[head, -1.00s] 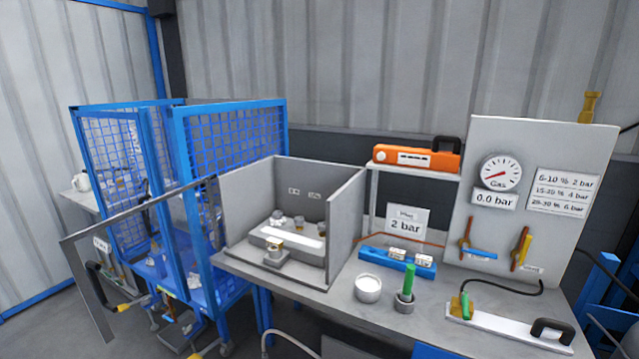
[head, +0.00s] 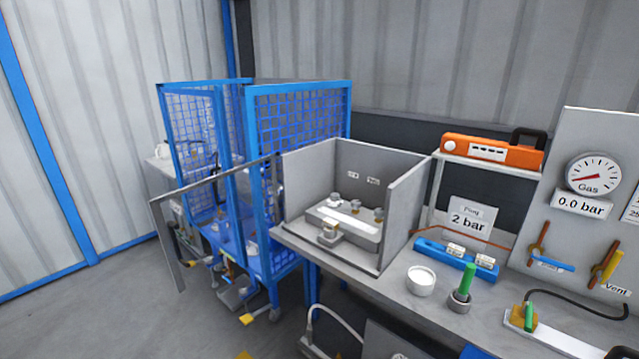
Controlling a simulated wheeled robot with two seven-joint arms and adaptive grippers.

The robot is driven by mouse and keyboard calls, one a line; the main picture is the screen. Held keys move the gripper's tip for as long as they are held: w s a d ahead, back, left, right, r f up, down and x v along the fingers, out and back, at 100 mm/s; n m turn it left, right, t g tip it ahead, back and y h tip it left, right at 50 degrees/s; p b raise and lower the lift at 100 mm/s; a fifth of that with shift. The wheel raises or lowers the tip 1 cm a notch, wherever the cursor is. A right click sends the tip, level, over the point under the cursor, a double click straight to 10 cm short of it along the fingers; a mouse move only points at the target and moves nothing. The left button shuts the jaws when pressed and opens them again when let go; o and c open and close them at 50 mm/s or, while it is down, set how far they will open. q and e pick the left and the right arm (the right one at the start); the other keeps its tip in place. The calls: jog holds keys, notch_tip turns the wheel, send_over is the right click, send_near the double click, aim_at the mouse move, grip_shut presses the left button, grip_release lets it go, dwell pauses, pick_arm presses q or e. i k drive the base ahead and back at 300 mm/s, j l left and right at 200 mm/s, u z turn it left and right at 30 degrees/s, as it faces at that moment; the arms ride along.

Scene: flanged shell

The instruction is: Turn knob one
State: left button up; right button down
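No part marked as knob one can be made out. Small round fittings (head: 355,206) stand on a light grey block (head: 340,228) inside an open three-sided grey enclosure (head: 405,215) on the bench; they are too small to tell apart. One more fitting (head: 328,232) sits at the block's front. The gas gauge (head: 594,174) above reads 0.0 bar. Neither of my grippers is in view.
A blue mesh cage (head: 298,120) with a grey-framed part standing out stands left of the bench (head: 395,288). An orange case (head: 490,151) sits on a shelf. A white cup (head: 420,281), a green-handled item (head: 462,287) and a blue rack (head: 455,258) occupy the bench. Floor (head: 110,310) at left is clear.

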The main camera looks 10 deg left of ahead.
aim_at(334, 197)
jog(key=i+j+z, duration=0.3)
jog(key=j, duration=0.55)
jog(key=j+z, duration=0.25)
jog(key=j, duration=0.55)
jog(key=j+z, duration=0.3)
jog(key=j, duration=0.6)
jog(key=j+z, duration=0.25)
jog(key=j, duration=0.65)
jog(key=k+j+z, duration=0.15)
jog(key=j+z, duration=0.15)
jog(key=j, duration=0.55)
